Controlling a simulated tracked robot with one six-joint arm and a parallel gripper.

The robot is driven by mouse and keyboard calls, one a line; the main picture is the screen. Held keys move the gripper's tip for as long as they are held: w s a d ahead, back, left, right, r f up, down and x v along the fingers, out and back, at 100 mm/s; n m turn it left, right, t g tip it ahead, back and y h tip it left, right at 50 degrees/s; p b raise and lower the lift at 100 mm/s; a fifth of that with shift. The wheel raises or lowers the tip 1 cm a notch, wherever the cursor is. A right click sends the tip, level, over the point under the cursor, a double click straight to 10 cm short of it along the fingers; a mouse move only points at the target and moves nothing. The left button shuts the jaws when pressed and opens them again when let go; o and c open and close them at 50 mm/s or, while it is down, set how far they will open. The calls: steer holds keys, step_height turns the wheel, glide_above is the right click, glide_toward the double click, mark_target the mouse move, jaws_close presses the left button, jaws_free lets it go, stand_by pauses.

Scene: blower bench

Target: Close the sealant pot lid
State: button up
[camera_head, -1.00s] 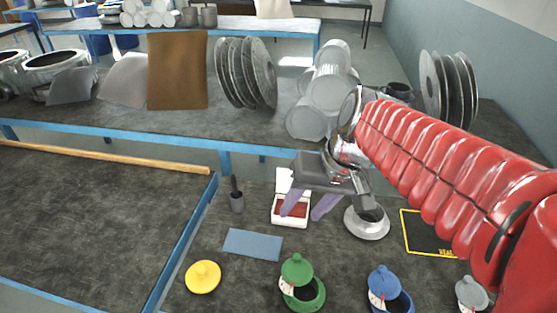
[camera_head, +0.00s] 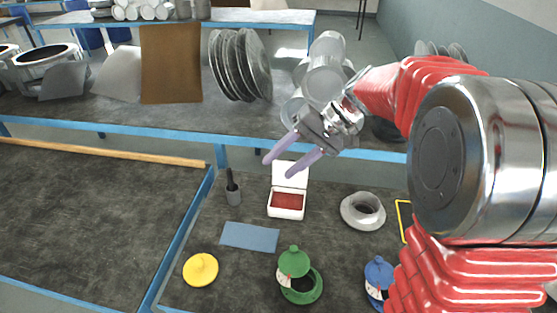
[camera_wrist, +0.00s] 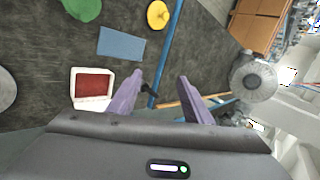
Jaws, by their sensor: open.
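Several lidded pots stand along the bench front; I cannot read their labels, so which holds sealant is unclear. The green pot (camera_head: 309,293) is open, its green lid (camera_head: 293,262) tilted up at the rim with a small white tag. The blue pot's lid (camera_head: 379,273) is also raised; my arm hides much of that pot. A yellow knobbed lid (camera_head: 201,270) shows at the left; it also shows in the wrist view (camera_wrist: 157,14). My gripper (camera_head: 279,168) is open and empty, in the air beyond the pots, near the white box; its two purple fingers are apart in the wrist view (camera_wrist: 160,77).
A white box with red contents (camera_head: 286,213) stands open, its lid upright. A grey flanged ring (camera_head: 349,216), a blue cloth (camera_head: 250,237) and a brush in a grey cup (camera_head: 233,190) are nearby. A blue rail (camera_head: 180,240) edges the bench at left.

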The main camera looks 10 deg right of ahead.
steer(key=w+d+f+t+y, duration=0.1)
steer(key=w+d+f+y, duration=0.1)
steer(key=w, duration=0.3)
steer(key=w+d+f+m+y, duration=0.1)
steer(key=w+d+f+y, duration=0.1)
steer(key=w, duration=0.4)
steer(key=w+d+f+t+y, duration=0.1)
steer(key=w+d+f+y, duration=0.1)
steer(key=w+d, duration=0.3)
steer(key=shift+w+d+f+m+t+y, duration=0.1)
steer(key=shift+w+f+m+t+y, duration=0.05)
steer(key=shift+f, duration=0.3)
steer(key=shift+w+f+m+t+y, duration=0.1)
steer(key=shift+f+m+t+y, duration=0.05)
steer(key=shift+f, duration=0.25)
steer(key=w+d+f+t+y, duration=0.1)
steer(key=w+d+f, duration=0.1)
steer(key=d+f, duration=0.25)
steer(key=m+t+y, duration=0.1)
steer(key=m, duration=0.2)
glide_toward(280, 163)
steer(key=w+d+f, duration=0.2)
steer(key=w+f, duration=0.1)
steer(key=shift+d+f, duration=0.3)
steer(key=shift+d, duration=0.05)
steer(key=shift+a, duration=0.1)
steer(key=x, duration=1.1)
steer(key=shift+w+a+r, duration=0.1)
steer(key=shift+w+a, duration=0.1)
steer(key=shift+a, duration=0.2)
